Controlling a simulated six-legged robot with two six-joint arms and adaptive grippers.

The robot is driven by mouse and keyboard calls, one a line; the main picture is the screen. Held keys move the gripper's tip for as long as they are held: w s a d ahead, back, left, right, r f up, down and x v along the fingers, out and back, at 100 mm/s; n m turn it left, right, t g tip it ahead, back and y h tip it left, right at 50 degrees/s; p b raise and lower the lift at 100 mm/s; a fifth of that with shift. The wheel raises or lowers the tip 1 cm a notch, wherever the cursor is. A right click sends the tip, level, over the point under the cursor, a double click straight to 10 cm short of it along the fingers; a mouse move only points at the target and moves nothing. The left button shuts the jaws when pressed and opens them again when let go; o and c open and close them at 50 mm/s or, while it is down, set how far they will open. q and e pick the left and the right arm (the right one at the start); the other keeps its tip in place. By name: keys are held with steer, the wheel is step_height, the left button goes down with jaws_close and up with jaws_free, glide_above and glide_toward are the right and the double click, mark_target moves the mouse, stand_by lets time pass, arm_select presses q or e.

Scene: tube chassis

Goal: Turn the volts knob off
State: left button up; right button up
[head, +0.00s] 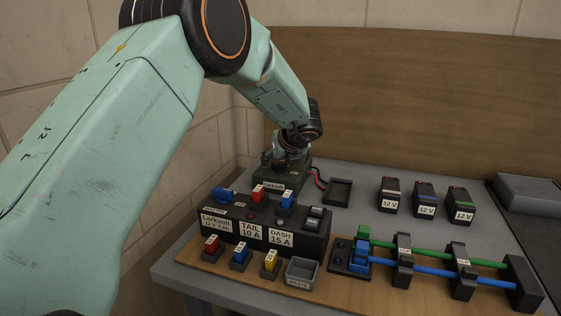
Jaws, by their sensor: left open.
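The label looks like "Larkvolt" but is too small to read surely. My left gripper (287,160) is open and comes down over the top of this box. The gripper and wrist cover most of the box's top, so I cannot make out a volts knob or its setting. I cannot tell whether the fingers touch anything. My right gripper is not in view.
A black fuse panel (265,240) stands in front of the box, with blue and red parts on top. Small colored fuses and a grey waste bin (301,272) stand before it. Green and blue tubes (430,273) run right. Three 12 V blocks (424,199) and a black tray (338,191) stand behind.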

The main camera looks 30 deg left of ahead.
arm_select(q)
steer(key=c, duration=1.1)
steer(key=shift+c, duration=0.2)
